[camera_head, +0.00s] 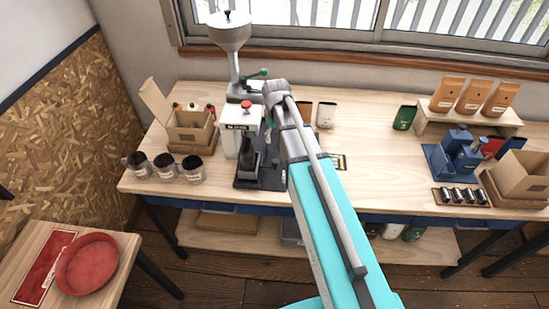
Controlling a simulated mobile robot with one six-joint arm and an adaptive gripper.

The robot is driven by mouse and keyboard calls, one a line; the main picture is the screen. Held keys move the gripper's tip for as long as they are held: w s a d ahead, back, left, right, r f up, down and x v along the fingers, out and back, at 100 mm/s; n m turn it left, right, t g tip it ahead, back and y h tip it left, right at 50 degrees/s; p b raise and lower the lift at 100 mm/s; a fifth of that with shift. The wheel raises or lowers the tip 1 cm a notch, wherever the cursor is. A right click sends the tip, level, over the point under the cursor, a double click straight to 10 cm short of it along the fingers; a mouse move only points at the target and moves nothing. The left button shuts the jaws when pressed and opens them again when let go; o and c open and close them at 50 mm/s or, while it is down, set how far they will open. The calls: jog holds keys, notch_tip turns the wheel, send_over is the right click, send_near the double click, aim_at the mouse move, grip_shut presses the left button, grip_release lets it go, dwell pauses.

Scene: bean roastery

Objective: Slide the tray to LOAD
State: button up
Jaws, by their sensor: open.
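A white machine (240,118) with a red button stands on the workbench, left of my arm. A dark tray-like part (250,163) sits at its front, on a dark base (245,184); my arm hides the base's right side. I cannot make out a LOAD mark, nor tell for sure which part is the tray. A round red dish (88,264) lies on the side table at lower left, beside a red panel with white print too small to read. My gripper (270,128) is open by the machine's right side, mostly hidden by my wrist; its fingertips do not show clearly.
A metal hopper (230,35) rises behind the machine. Several dark jars (165,166) and an open carton (190,130) stand to the left. A blue holder (442,160), brown bags (473,95) and another carton (522,175) stand at right. The bench between is mostly clear.

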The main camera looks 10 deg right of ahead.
aim_at(275, 161)
jog(key=shift+f, duration=0.25)
dwell(0.3)
notch_tip(275, 161, down, 13)
jog(key=b, duration=1.4)
jog(key=shift+f, duration=0.15)
grip_shut()
dwell(0.5)
